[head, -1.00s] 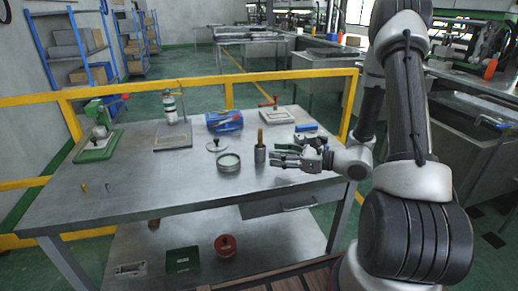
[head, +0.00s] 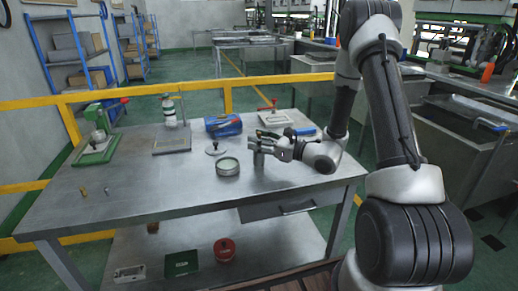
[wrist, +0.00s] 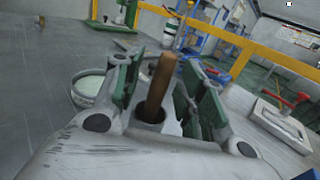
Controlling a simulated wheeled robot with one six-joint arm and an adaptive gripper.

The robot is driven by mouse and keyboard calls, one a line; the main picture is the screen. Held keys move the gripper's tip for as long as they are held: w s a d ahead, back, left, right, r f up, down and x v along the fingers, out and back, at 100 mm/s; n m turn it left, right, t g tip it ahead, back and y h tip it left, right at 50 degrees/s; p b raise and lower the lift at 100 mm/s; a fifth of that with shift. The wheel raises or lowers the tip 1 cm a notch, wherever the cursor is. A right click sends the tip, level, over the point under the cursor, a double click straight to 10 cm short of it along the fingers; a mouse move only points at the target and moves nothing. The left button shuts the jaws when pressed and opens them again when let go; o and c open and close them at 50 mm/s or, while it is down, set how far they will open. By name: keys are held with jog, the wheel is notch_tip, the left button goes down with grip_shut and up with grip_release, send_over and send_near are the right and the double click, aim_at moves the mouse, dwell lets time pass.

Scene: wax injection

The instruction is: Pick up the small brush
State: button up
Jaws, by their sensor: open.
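The small brush shows as a brown wooden handle (wrist: 159,84) in the wrist view, standing tilted out of a grey metal cup (wrist: 148,116). Its lower end is hidden in the cup. In the head view the cup (head: 258,159) stands on the metal table, and my gripper hides most of the handle. My gripper (head: 260,141) is level at the cup's top. In the wrist view my gripper (wrist: 160,88) is open, with one green-padded finger on each side of the handle and gaps between.
A round tin with pale contents (head: 228,167) stands just left of the cup. Behind are a blue device (head: 223,125), a small metal disc with a knob (head: 215,150) and a plate with a red handle (head: 274,118). The table's front left is mostly clear.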

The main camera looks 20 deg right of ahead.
grip_shut()
